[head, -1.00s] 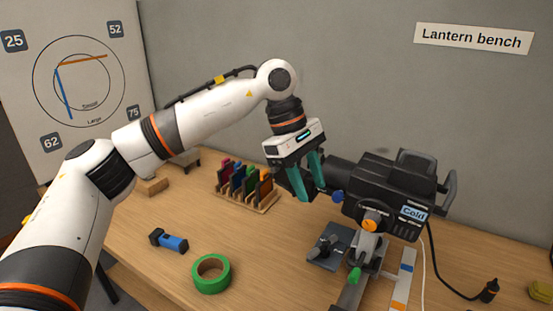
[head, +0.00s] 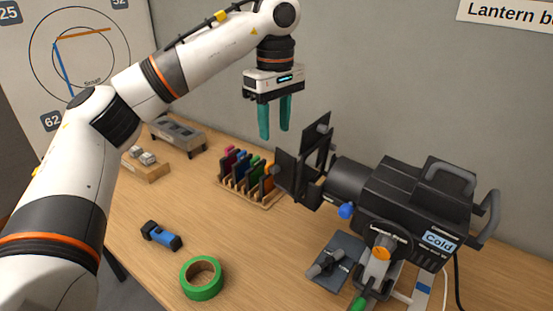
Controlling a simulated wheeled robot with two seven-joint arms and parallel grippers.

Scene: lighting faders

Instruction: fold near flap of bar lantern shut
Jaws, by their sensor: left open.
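The black lantern (head: 415,205), labelled "Cold", stands on the right of the bench with its barrel facing left. Dark flaps show at its front end. One flap (head: 318,140) stands up, and another plate-like flap (head: 292,172) sticks out to the left, lower down. I cannot tell for sure which is the near one. My left gripper (head: 274,132) points down with its teal fingers apart and empty. It appears above and left of the flaps, with a visible gap. My right gripper is not in view.
A rack of coloured gel frames (head: 250,203) stands left of the flaps. Green tape (head: 202,278) and a blue torch-like tool (head: 161,236) lie at the front left. A grey plate (head: 333,263) lies below the lantern.

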